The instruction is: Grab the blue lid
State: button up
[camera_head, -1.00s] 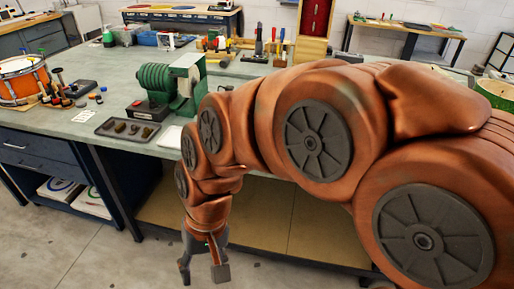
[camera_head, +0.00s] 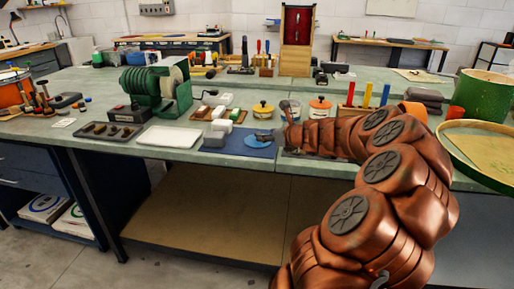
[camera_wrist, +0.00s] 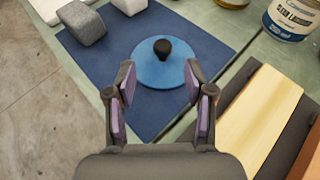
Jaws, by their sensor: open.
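The blue lid (camera_wrist: 158,73) is a flat round disc with a black knob (camera_wrist: 162,47) at its middle. It lies on a dark blue mat (camera_wrist: 77,80). The lid also shows in the head view (camera_head: 260,141), at the front of the bench on the mat (camera_head: 226,147). My gripper (camera_wrist: 160,84) is open in the wrist view, its two fingers apart on either side of the lid's near part. The knob is beyond the fingertips, not between them. I cannot tell how high the fingers are above the lid. In the head view my gripper (camera_head: 277,135) is small beside the lid.
Grey and white blocks (camera_wrist: 82,22) stand at the mat's far left. A labelled can (camera_wrist: 290,20) stands at the far right, and a wooden board (camera_wrist: 262,110) lies right of the fingers. In the head view a white tray (camera_head: 170,137) and a green machine (camera_head: 160,88) are to the left.

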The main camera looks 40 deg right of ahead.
jog(key=shift+s+d, duration=0.3)
jog(key=shift+d, duration=0.2)
jog(key=shift+a+r+b+x, duration=0.15)
jog(key=shift+b+x, duration=0.15)
jog(key=shift+x, duration=1.6)
jog(key=shift+a+r+b+x, duration=0.1)
jog(key=shift+b+x, duration=0.2)
jog(key=shift+x, duration=1.6)
jog(key=shift+w, duration=0.15)
grip_shut()
